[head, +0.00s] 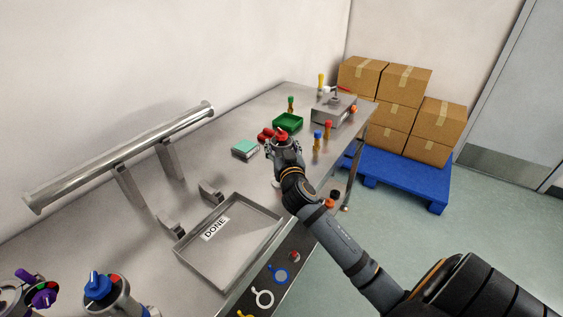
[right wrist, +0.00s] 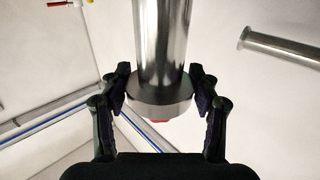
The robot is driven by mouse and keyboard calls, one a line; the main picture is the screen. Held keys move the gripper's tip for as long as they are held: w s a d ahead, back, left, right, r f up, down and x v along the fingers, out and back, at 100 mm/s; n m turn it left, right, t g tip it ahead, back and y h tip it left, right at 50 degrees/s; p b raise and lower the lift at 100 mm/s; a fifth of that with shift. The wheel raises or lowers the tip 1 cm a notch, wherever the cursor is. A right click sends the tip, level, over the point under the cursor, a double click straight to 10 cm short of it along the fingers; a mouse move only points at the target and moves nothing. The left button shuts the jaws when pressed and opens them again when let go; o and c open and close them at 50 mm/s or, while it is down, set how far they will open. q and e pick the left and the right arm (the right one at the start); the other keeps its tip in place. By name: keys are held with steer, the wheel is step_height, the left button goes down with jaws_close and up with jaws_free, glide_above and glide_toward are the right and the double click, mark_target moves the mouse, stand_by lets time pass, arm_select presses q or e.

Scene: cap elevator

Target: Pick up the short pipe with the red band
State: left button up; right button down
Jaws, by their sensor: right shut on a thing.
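My right gripper (head: 284,149) is over the far part of the steel table, near its right edge. In the right wrist view its fingers (right wrist: 165,100) are shut on a shiny metal pipe (right wrist: 161,45), on either side of its wide end collar. A little red shows just under the collar, mostly hidden. In the head view a red part (head: 282,134) shows at the gripper's far end; the rest of the pipe is largely hidden by the gripper. My left gripper is not in view.
A long rail pipe (head: 120,158) stands on supports at left. A tray marked DONE (head: 258,252) lies in front. A green bin (head: 288,121), a teal block (head: 245,149) and small blue- and red-topped pieces (head: 328,131) stand nearby. Capped fittings (head: 98,287) are at bottom left.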

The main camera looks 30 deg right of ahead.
step_height(320, 180, up, 10)
steer(key=shift+r, duration=0.1)
stand_by(0.4)
